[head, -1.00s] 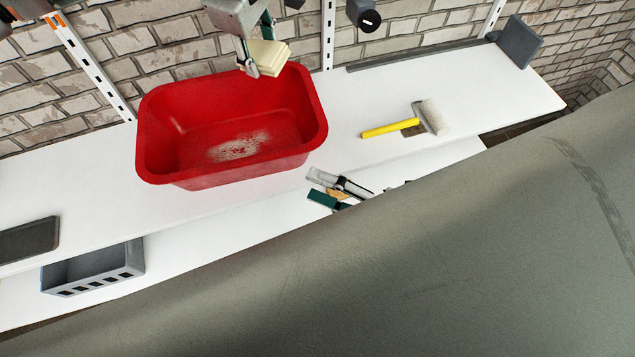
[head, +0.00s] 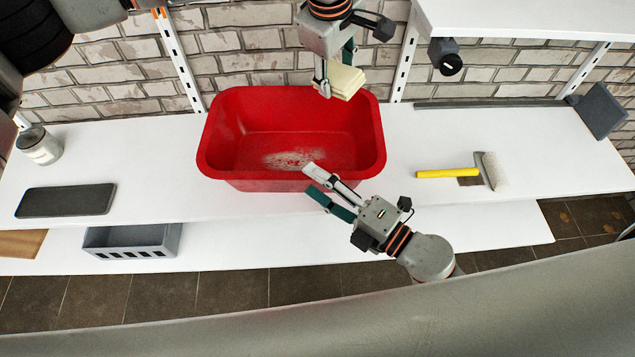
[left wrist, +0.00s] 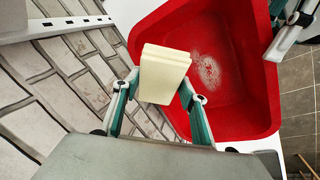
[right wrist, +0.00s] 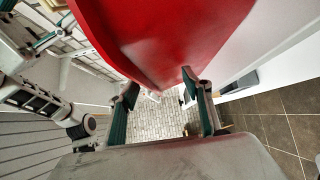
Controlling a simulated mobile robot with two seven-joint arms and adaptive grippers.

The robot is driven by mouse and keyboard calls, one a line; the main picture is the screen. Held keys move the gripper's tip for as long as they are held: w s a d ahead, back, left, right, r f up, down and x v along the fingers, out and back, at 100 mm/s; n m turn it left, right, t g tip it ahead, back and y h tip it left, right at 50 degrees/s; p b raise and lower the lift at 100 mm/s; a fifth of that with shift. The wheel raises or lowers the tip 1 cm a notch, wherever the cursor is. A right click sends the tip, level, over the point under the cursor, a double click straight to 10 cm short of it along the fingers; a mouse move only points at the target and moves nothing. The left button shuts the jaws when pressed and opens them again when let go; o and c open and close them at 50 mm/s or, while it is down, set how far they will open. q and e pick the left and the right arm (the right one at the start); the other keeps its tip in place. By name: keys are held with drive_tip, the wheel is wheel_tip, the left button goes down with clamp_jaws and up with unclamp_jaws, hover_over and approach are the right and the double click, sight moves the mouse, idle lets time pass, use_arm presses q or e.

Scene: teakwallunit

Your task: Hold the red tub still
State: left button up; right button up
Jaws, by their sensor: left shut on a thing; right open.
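The red tub (head: 230,130) stands upright on the white shelf, with a pale smudge (head: 290,160) on its inside floor. My left gripper (head: 334,82) is shut on a cream sponge-like block (head: 346,80), above the tub's back right rim; the block shows in the left wrist view (left wrist: 163,75). My right gripper (head: 308,180) is open at the tub's front wall, its fingers pointing toward the tub. In the right wrist view the tub (right wrist: 160,40) fills the top, close to both fingertips; I cannot tell whether they touch it.
A yellow-handled roller (head: 448,174) lies right of the tub. A dark flat tray (head: 66,200) and a jar (head: 40,146) are at the left. A grey bin (head: 130,241) sits on the lower shelf. A brick wall is behind. The shelf between tub and roller is clear.

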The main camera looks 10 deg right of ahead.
clamp_jaws()
drive_tip(key=shift+s+f, duration=0.1)
drive_tip(key=shift+f, duration=0.2)
idle(0.5)
drive_tip(key=c, duration=0.5)
unclamp_jaws()
drive_tip(key=shift+r, duration=0.25)
